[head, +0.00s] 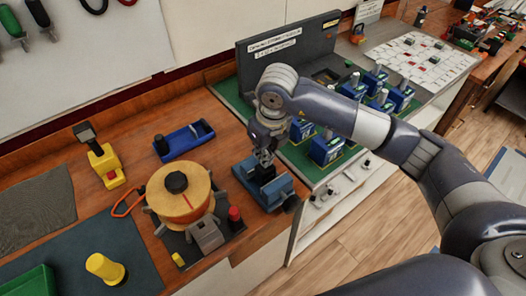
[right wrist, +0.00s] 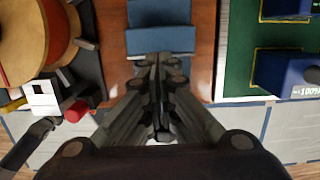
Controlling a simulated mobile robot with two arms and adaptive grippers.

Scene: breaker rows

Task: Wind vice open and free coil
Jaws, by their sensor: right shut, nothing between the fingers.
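A blue vice (head: 265,190) stands at the front right of the wooden bench, with a dark knob (head: 291,203) at its near end. My right gripper (head: 264,160) points down over the vice, shut and empty. In the right wrist view its fingers (right wrist: 160,65) meet in front of the blue vice (right wrist: 160,40). The gripper hides part of the vice, so I cannot tell whether a coil sits between its jaws or whether the fingers touch it. My left gripper is not in view.
A round wooden drum (head: 180,203) with a dark knob stands left of the vice, beside a red knob (head: 235,214). A blue plane-like tool (head: 185,140) and a yellow tool (head: 106,165) lie behind. Blue breakers (head: 325,151) stand on a green panel to the right.

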